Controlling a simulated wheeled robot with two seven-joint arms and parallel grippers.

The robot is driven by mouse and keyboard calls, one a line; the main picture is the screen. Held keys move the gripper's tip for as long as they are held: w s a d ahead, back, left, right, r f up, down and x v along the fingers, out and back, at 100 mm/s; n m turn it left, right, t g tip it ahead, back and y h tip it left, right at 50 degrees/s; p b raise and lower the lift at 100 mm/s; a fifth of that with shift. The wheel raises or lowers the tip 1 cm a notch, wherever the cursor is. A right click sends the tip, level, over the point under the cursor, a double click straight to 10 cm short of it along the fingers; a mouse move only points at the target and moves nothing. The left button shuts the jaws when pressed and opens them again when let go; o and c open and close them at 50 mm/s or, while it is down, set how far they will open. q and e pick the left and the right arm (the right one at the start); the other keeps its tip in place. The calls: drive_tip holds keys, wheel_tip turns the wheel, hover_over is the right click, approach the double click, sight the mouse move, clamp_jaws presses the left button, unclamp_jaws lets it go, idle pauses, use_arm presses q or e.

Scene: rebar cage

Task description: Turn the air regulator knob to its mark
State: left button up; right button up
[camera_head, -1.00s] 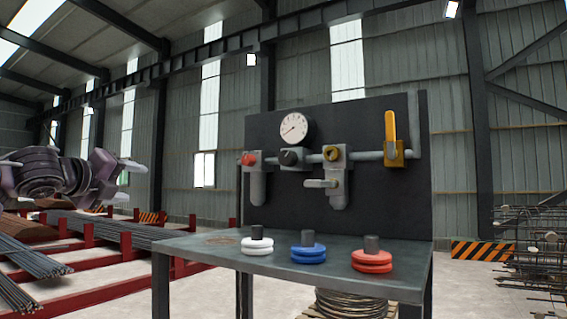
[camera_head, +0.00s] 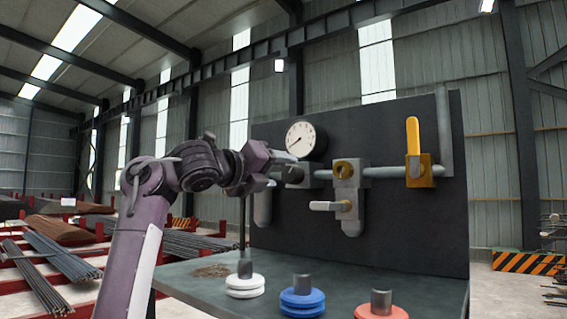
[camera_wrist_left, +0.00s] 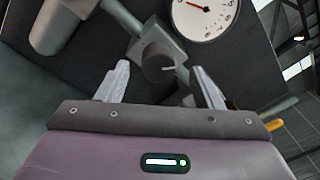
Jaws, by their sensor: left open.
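The air regulator knob (camera_head: 294,173) is dark and round, on the pipe below the white dial gauge (camera_head: 303,138); my left gripper partly covers it in the head view. In the left wrist view the knob (camera_wrist_left: 158,66) shows a pale line on its face and appears between the two fingertips. My left gripper (camera_head: 278,170) is open in front of the panel, its fingers apart with nothing held. Whether the fingers reach around the knob or stop short of it, I cannot tell. The gauge (camera_wrist_left: 205,14) is cut off at the top of the wrist view. My right gripper is not in view.
The dark panel (camera_head: 410,230) also carries a yellow lever valve (camera_head: 415,165) and a grey-handled valve (camera_head: 332,206) to the right. White (camera_head: 245,286), blue (camera_head: 302,301) and red (camera_head: 380,312) disc stacks stand on the table (camera_head: 185,278) below.

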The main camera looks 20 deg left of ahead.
sight(288, 175)
use_arm(q)
drive_tip(key=x, duration=0.3)
drive_tip(key=shift+w+d+f+p, duration=0.2)
drive_tip(key=shift+w+d+p, duration=0.05)
drive_tip(key=shift+p, duration=0.1)
drive_tip(key=shift+s+a, duration=0.1)
drive_tip(key=c, duration=1)
drive_tip(key=shift+f, duration=0.1)
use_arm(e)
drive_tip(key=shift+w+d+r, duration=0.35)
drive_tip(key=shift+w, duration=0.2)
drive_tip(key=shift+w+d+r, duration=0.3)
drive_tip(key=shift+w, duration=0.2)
